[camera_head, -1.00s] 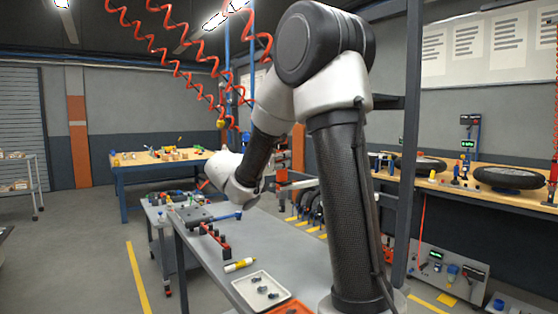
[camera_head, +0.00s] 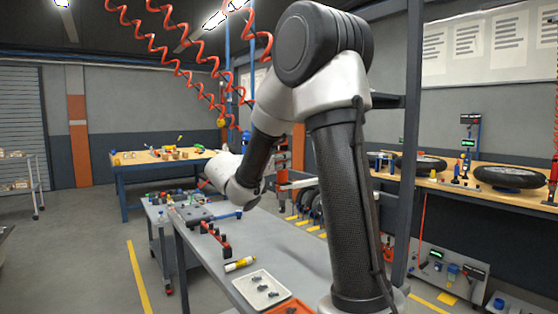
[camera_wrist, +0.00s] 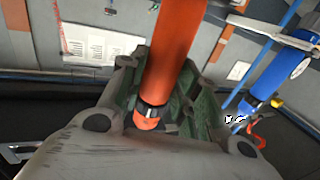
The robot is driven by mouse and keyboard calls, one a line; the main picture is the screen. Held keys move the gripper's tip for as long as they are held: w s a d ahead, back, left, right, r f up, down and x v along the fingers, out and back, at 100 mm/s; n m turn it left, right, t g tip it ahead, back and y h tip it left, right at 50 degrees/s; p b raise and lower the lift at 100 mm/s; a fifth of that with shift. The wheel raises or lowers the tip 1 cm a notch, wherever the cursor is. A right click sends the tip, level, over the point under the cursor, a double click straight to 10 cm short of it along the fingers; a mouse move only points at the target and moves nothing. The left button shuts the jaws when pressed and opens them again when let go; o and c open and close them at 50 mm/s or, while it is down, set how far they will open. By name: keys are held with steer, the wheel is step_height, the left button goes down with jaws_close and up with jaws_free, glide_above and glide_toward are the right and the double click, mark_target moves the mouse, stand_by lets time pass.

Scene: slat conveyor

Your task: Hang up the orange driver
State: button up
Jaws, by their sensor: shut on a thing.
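The orange driver (camera_wrist: 172,48) fills the upper middle of the wrist view as a thick orange cylinder with a dark band and an orange end cap. My gripper (camera_wrist: 165,92) is shut on it, with green pads beside the cylinder. A blue tool (camera_wrist: 282,78) with a grey collar is at the right of the wrist view, apart from the orange driver. In the head view, a small blue thing (camera_head: 246,138) shows beside red coiled hoses above my wrist. The orange driver and my fingers cannot be made out there.
A grey bench (camera_head: 205,262) lies below my arm with a red rack (camera_head: 214,240), a yellow marker-like item (camera_head: 239,264) and a white tray (camera_head: 250,300). Red coiled hoses (camera_head: 190,62) hang overhead. A wooden bench (camera_head: 160,158) stands behind.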

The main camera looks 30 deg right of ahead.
steer(key=o, duration=1.2)
steer(key=v, duration=1.2)
